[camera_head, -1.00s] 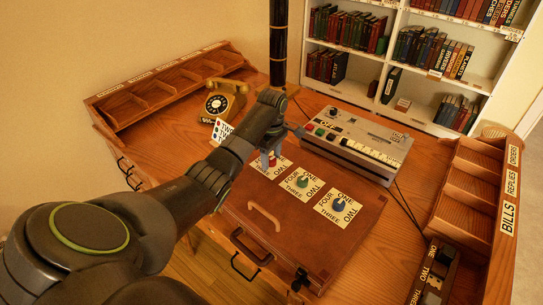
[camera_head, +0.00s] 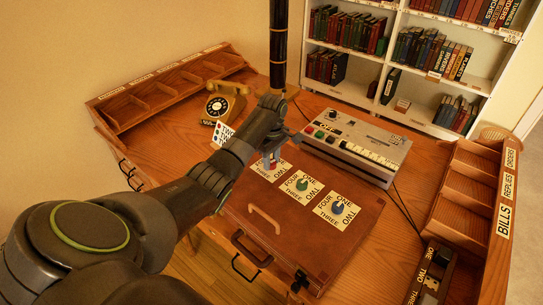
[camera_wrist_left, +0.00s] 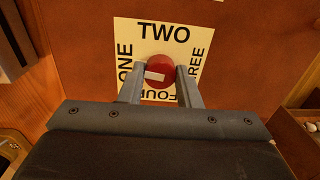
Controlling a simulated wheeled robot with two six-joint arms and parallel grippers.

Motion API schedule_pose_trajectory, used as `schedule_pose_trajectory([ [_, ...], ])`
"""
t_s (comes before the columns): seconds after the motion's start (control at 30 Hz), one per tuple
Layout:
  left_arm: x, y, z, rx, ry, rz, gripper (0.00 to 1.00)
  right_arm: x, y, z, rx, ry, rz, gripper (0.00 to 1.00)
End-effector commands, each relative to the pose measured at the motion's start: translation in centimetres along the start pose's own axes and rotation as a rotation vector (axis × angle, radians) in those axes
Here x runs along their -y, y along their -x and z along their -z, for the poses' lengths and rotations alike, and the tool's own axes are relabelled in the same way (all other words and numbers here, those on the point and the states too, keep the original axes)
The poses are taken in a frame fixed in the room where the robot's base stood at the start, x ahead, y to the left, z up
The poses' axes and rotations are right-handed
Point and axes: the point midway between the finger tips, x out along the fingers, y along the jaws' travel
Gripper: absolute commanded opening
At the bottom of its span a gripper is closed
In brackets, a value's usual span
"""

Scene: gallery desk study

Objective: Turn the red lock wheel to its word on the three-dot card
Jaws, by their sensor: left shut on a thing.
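The red lock wheel (camera_wrist_left: 160,72) sits on a cream plate (camera_wrist_left: 127,32) lettered ONE, TWO, THREE and FOUR. A white bar on the wheel lies toward its left side, on the side of ONE in the wrist view. My left gripper (camera_wrist_left: 160,82) has one finger on each side of the wheel and is shut on it. In the head view my left gripper (camera_head: 270,157) comes down over the wheel, largely hiding it. The dotted card (camera_head: 222,133) stands by the telephone, partly behind my arm; its words are too small to read surely. My right gripper is not in view.
The brown case (camera_head: 340,235) also has a green wheel (camera_head: 302,184) and a blue wheel (camera_head: 337,207). A grey machine (camera_head: 355,145) stands behind it. The telephone (camera_head: 220,105) is at the back left. Wooden letter racks (camera_head: 465,195) flank the desk.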

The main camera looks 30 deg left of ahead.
Motion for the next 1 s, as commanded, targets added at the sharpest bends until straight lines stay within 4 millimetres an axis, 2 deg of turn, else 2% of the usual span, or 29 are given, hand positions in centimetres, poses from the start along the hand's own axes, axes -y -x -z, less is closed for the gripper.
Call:
schedule_pose_trajectory([
  [0.03, 0.1, 0.5, -0.1, 0.001, -0.032, 0.003, 0.07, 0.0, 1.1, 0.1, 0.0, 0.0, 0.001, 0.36],
  [0.1, 0.1, 0.6, -0.1, 0.0, -0.088, 0.003, 0.07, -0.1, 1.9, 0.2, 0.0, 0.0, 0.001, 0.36],
  [0.4, 0.1, 0.5, -0.1, -0.006, -0.37, 0.002, 0.07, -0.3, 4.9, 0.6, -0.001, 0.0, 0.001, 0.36],
  [1.0, 0.0, 0.3, 0.0, -0.017, -0.939, 0.0, 0.07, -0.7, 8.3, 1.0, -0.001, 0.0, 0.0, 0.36],
])
